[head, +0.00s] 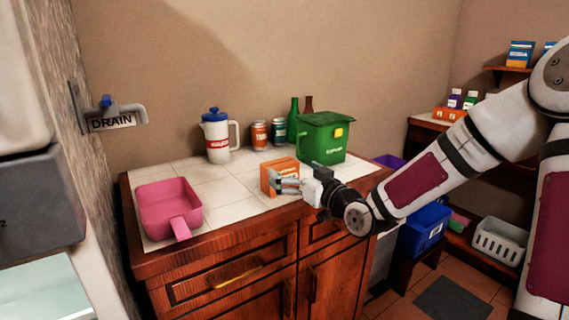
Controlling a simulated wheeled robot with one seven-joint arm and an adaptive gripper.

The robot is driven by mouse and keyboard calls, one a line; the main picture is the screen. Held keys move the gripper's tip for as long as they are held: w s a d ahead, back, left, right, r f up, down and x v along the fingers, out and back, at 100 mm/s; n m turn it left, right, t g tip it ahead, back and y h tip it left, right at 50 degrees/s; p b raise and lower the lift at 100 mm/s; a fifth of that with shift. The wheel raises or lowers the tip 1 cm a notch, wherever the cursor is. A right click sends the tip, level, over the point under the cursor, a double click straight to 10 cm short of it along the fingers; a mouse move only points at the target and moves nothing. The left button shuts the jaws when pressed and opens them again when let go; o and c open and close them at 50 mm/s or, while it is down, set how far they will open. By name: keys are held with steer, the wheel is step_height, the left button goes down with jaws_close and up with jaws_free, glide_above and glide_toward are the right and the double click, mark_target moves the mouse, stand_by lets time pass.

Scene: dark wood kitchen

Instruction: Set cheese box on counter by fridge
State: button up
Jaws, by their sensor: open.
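An orange box (284,163), perhaps the cheese box, stands upright on the tiled top of the wooden counter (222,212), near its front edge. I cannot read its label. My gripper (274,181) is open, reaching in from the right with its fingers in front of the box's face. The fingers hide part of the box, and I cannot tell whether they touch it. No fridge can be clearly made out.
A pink scoop (170,205) lies at the counter's left. A jug (217,137), cans (260,134), bottles (294,115) and a green bin (322,138) stand behind the box. Bare tiles lie between scoop and box. Shelves (440,122) stand at right.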

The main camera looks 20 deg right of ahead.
steer(key=s+f+g+h, duration=0.1)
steer(key=s+f, duration=0.1)
steer(key=s+f+n+g, duration=0.1)
steer(key=s+f+g, duration=0.1)
steer(key=s, duration=0.1)
steer(key=s+f+g+h+p, duration=0.1)
steer(key=s+f+g, duration=0.1)
steer(key=s, duration=0.1)
steer(key=shift+h, duration=0.3)
steer(key=s+r+m+g+h, duration=0.1)
steer(key=s+r+g, duration=0.1)
steer(key=s, duration=1.1)
steer(key=s+a+r+m+g+h, duration=0.1)
steer(key=s+g, duration=0.4)
steer(key=s, duration=0.8)
steer(key=s+r+m+g+h, duration=0.1)
steer(key=s+r+m+g, duration=0.1)
steer(key=s, duration=1.1)
steer(key=shift+a+r+m+g, duration=0.35)
steer(key=shift+r+g, duration=0.3)
steer(key=shift+g, duration=0.45)
steer(key=shift+w+d, duration=0.1)
step_height(320, 180, up, 18)
steer(key=t+p, duration=0.3)
steer(key=p, duration=1.3)
steer(key=shift+r+p, duration=0.15)
steer(key=shift+p, duration=0.15)
